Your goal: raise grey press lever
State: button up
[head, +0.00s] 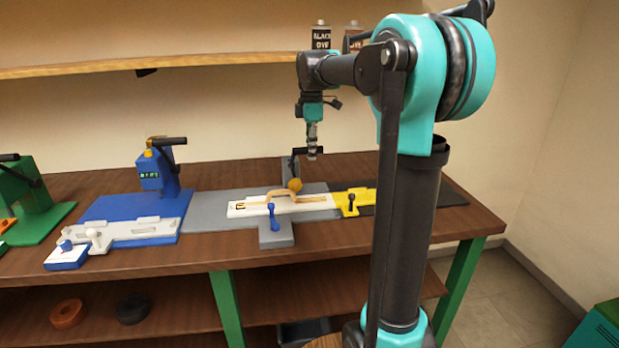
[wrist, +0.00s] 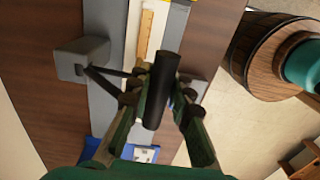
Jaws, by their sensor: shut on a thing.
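The grey press stands on a grey base plate (head: 205,212) in the middle of the bench in the head view. Its dark lever handle (head: 299,151) sits at the top of a dark upright arm at the back. In the wrist view the handle (wrist: 162,85) is a black cylinder between my fingers, with a thin rod running left to a grey block (wrist: 80,58). My gripper (head: 312,148) points down at the handle and is shut on it; the fingers also show in the wrist view (wrist: 158,100). The exact finger contact is partly hidden by the handle.
A white strip (head: 250,206) with a tan piece (head: 295,200) and an orange ball (head: 295,184) lies before the lever. A yellow clamp block (head: 352,202) is at right, a blue press (head: 158,170) at left. A shelf (head: 190,62) hangs above; a barrel (wrist: 268,52) stands beside the bench.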

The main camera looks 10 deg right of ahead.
jog(key=shift+o, duration=0.2)
jog(key=shift+w+r, duration=1.4)
jog(key=shift+r, duration=0.2)
jog(key=shift+o, duration=0.4)
jog(key=shift+w, duration=0.1)
jog(key=o, duration=0.8)
jog(key=shift+r, duration=0.1)
jog(key=shift+r, duration=2.95)
